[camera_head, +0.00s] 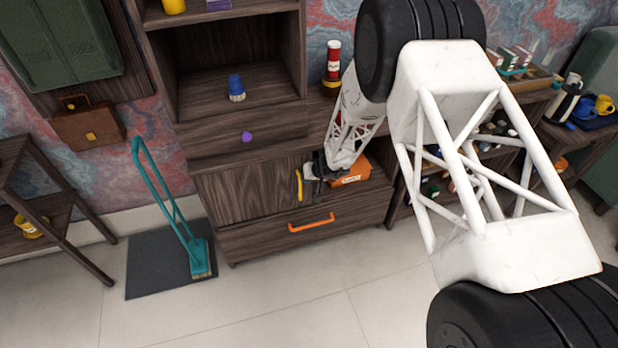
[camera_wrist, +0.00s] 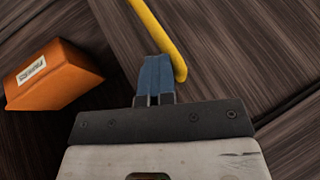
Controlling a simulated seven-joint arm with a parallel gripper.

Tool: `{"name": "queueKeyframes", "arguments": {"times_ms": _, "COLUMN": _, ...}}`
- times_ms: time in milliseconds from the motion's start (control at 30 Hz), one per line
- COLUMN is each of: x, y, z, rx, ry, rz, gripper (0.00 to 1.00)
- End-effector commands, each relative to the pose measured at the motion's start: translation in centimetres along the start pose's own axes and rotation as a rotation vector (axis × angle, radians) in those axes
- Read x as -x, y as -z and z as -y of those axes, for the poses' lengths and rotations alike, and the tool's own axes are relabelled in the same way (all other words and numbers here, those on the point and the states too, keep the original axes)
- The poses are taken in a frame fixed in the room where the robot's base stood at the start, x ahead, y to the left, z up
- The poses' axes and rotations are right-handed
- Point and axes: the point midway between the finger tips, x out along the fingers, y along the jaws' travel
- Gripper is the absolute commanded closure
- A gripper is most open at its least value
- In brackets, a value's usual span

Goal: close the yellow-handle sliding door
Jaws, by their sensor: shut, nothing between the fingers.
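The sliding door (camera_head: 245,195) is a dark wood panel with a vertical yellow handle (camera_head: 299,185) near its right edge. It covers the left part of the cabinet's lower compartment, and the right part is open. My gripper (camera_head: 307,172) is at the opening side of the handle. In the wrist view, my gripper (camera_wrist: 157,62) has its blue fingers shut together, with nothing between them. The yellow handle (camera_wrist: 160,35) runs right beside the fingertips; I cannot tell whether they touch. The door panel (camera_wrist: 235,45) lies to the right there.
An orange box (camera_head: 354,176) sits in the open part of the compartment; it also shows in the wrist view (camera_wrist: 50,75). A drawer with an orange handle (camera_head: 311,223) is below. A purple knob (camera_head: 247,136) and a blue object (camera_head: 236,88) are above.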

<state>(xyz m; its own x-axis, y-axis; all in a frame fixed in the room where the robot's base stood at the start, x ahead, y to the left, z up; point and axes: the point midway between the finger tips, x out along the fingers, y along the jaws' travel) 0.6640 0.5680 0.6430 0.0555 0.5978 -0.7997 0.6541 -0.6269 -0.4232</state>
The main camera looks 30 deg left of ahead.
Motion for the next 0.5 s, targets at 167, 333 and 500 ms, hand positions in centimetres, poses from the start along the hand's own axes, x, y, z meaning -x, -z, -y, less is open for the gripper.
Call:
{"name": "queueKeyframes", "arguments": {"times_ms": 167, "x": -0.3, "y": -0.1, "z": 0.6, "rx": 0.006, "ry": 0.008, "rz": 0.003, "gripper": 1.0}}
{"name": "queueKeyframes", "arguments": {"times_ms": 333, "x": -0.2, "y": -0.1, "z": 0.5, "rx": 0.007, "ry": 0.009, "rz": 0.004, "gripper": 1.0}}
{"name": "queueKeyframes", "arguments": {"times_ms": 500, "x": 0.2, "y": -0.1, "z": -0.4, "rx": 0.005, "ry": 0.008, "rz": 0.004, "gripper": 1.0}}
